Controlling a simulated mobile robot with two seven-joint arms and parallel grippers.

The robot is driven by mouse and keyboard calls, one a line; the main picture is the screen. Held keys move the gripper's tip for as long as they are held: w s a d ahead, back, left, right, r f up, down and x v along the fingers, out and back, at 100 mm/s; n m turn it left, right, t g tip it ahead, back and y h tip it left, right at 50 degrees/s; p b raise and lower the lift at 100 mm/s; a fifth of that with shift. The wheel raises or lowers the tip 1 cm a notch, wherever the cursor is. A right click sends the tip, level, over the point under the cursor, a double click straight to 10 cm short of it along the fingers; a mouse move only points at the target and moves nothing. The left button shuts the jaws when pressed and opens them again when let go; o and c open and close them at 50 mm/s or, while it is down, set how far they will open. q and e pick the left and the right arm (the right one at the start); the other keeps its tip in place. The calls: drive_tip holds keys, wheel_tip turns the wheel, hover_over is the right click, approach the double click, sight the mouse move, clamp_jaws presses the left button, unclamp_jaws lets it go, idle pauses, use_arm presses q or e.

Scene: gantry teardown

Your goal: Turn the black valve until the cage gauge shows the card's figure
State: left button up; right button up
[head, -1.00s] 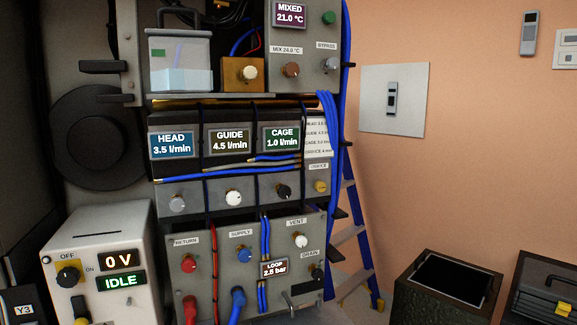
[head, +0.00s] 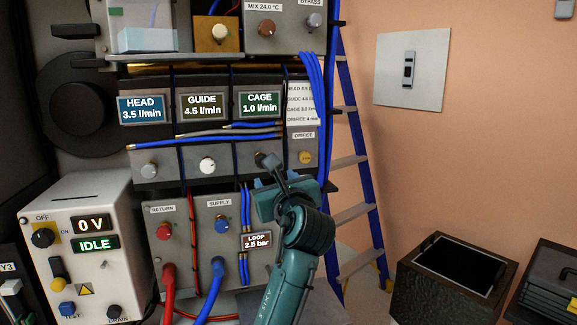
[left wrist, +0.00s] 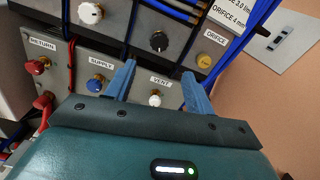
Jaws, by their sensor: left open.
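The cage gauge (head: 260,103) reads 1.0 l/min in the head view. The white card (head: 302,103) hangs to its right; its small print is hard to read, and its cage line looks like 3.0. The black valve (left wrist: 158,41) shows clearly in the left wrist view, just past the fingertips and apart from them. In the head view my gripper partly covers its area. My left gripper (left wrist: 160,70) is open and empty, its blue fingers pointing at the panel below the black valve. My right gripper is not in view.
A white valve (head: 208,165) sits left of the black one, and a yellow orifice knob (head: 305,157) right. The supply (head: 222,224) and vent (left wrist: 155,98) knobs are below. Blue hoses (head: 318,110) run beside the card. A blue ladder (head: 355,190) stands behind.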

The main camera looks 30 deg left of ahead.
sight(263, 168)
use_arm(q)
drive_tip(key=p+x, duration=0.1)
drive_tip(key=x, duration=1.2)
drive_tip(key=shift+a+r, duration=0.1)
drive_tip(key=shift+a, duration=0.1)
drive_tip(key=shift+c, duration=0.4)
drive_tip(key=c, duration=0.9)
